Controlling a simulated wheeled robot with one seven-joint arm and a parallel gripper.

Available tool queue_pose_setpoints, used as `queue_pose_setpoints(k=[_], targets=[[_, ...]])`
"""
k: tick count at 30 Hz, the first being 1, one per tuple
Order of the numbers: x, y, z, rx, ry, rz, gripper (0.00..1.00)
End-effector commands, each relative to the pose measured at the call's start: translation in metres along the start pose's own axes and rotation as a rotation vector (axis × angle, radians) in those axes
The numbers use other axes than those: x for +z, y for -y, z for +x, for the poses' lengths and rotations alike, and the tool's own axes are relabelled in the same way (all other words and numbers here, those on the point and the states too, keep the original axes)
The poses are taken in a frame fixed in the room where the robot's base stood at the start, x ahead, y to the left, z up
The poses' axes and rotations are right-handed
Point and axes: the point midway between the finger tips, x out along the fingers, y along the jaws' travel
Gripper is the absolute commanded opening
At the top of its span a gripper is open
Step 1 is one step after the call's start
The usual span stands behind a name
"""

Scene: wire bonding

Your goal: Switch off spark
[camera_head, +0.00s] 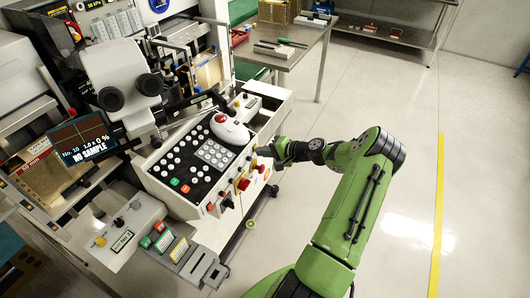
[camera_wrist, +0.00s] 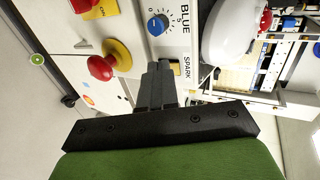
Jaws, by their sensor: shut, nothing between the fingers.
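The SPARK label (camera_wrist: 187,68) is on the white front face of the control box in the wrist view. A small yellowish patch (camera_wrist: 177,69) shows beside it, partly hidden by my fingers. I cannot make out the spark switch or its position. My gripper (camera_wrist: 160,66) is shut and empty, with its fingertips at the panel right by the label. I cannot tell whether they touch anything. In the head view my gripper (camera_head: 264,151) is at the right front face of the control box (camera_head: 205,155).
A blue knob (camera_wrist: 158,24) and a red button on a yellow base (camera_wrist: 103,67) sit close to my fingers. A metal table (camera_head: 285,55) stands behind. The floor to the right is clear.

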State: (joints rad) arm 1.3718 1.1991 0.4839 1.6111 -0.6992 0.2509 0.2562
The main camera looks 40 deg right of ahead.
Motion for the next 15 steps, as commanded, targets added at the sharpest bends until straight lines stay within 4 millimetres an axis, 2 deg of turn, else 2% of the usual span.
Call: queue_pose_setpoints(k=[2, 15], targets=[[0.000, -0.009, 0.006, -0.044, -0.001, 0.003, 0.00], [0.000, 0.006, 0.001, -0.043, 0.001, 0.000, 0.00]])
